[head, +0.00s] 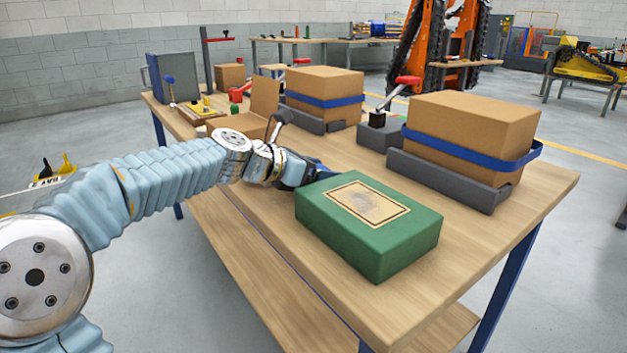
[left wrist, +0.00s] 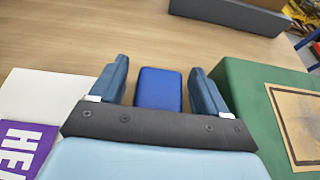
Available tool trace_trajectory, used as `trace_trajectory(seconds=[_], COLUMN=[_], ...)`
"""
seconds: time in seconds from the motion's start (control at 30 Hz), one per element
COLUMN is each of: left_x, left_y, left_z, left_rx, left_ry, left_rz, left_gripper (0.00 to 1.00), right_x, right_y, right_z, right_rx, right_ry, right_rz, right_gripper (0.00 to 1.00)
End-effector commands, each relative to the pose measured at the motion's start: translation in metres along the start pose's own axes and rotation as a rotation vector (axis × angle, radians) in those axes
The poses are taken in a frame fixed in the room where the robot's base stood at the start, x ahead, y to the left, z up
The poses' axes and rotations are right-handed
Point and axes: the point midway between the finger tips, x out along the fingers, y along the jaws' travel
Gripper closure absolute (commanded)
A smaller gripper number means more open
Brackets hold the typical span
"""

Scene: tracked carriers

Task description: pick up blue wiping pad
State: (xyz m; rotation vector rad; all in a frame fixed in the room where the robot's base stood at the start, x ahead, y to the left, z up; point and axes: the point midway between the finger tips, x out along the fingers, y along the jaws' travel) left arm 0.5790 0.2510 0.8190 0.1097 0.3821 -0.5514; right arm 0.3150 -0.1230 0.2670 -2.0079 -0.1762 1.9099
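The blue wiping pad (left wrist: 158,88) lies on the wooden table in the left wrist view, a small rounded blue block. My left gripper (left wrist: 159,66) is open, with one blue finger on each side of the pad and a gap on both sides. Whether the fingers are down at the pad's height I cannot tell. In the head view my left gripper (head: 308,174) is low over the table, just left of a green box (head: 385,240); the pad is not clearly distinguishable there. My right gripper is not in view.
The green box, with a worn tan label, is close to the right finger. A white item with a purple label (left wrist: 25,145) lies left of the gripper. Cardboard boxes with blue straps (head: 470,135) sit in grey trays (head: 445,182) behind.

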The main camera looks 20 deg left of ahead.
Motion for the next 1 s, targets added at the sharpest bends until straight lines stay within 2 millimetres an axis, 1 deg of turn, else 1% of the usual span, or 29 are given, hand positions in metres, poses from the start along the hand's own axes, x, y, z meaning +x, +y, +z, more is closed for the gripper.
trace_trajectory(seconds=[0.03,0.3,0.33,0.37,0.53,0.63,0.73,0.9,1.0], left_x=[0.000,0.000,0.000,0.000,-0.001,-0.003,-0.010,-0.025,-0.032], left_y=[0.000,0.000,0.000,0.000,0.000,0.000,0.000,0.000,0.000], left_z=[0.000,0.000,0.000,0.000,0.000,0.007,0.023,0.059,0.076], left_rx=[0.000,0.000,0.000,0.000,0.000,0.000,0.002,0.002,0.002], left_ry=[0.000,0.000,0.000,0.000,0.000,-0.001,-0.002,-0.003,-0.001], left_rz=[0.000,0.000,0.000,0.000,0.000,0.000,0.001,0.000,0.000], left_gripper=[0.33,0.74,0.79,0.80,0.81,0.81,0.81,0.81,0.81], right_x=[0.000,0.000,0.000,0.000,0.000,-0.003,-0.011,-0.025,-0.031], right_y=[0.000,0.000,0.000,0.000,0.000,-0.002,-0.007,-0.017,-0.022], right_z=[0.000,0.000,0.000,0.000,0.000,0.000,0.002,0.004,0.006], right_rx=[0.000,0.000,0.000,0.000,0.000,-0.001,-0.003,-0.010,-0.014], right_ry=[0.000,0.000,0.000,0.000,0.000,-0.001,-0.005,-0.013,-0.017], right_rz=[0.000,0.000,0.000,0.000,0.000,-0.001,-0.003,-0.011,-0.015], right_gripper=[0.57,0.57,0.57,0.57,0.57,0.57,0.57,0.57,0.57])
